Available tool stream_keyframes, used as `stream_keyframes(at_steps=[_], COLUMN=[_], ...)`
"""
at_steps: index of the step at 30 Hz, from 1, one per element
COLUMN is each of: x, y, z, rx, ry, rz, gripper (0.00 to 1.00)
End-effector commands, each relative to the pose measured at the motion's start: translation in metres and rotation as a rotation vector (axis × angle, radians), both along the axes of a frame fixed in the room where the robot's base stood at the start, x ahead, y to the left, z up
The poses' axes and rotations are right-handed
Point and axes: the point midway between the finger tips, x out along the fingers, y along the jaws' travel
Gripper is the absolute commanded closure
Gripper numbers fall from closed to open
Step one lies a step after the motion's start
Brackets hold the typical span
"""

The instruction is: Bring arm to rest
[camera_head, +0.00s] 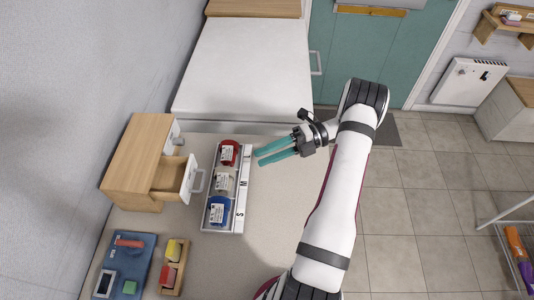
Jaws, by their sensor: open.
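My gripper (275,153) is at the upper middle of the picture, with two teal fingers apart and nothing between them. It hangs over the beige worktop (270,205), just right of a grey tray (240,180). My white arm reaches up from the bottom and bends at the top right toward the gripper. The fingers point left toward the tray and do not appear to touch it; their height above the worktop is hard to tell.
The tray holds red (229,154), white (223,182) and blue (219,210) rolled items. Left of it stands a wooden drawer unit (135,150) with an open drawer (178,180). A blue mat (138,262) and a wooden holder (183,277) lie lower left. Tiled floor on the right is mostly clear.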

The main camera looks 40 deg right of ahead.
Motion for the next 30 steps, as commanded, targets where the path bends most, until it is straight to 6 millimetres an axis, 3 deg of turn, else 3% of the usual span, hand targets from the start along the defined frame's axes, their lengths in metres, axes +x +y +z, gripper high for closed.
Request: stream_keyframes(at_steps=[8,11,13,16,18,21,25,30], x=[0.002,0.009,0.005,-0.023,-0.053,-0.101,-0.147,-0.168], y=[0.006,0.040,0.084,0.150,0.186,0.220,0.235,0.237], z=[0.006,0.040,0.075,0.117,0.136,0.148,0.144,0.135], rx=[-0.027,-0.187,-0.357,-0.572,-0.676,-0.759,-0.766,-0.733], ry=[-0.020,-0.158,-0.351,-0.697,-0.961,-1.343,-1.746,-1.986], rz=[0.029,0.216,0.459,0.869,1.162,1.567,1.974,2.210], gripper=[0.59,0.59,0.59,0.59,0.59,0.59,0.59,0.59])
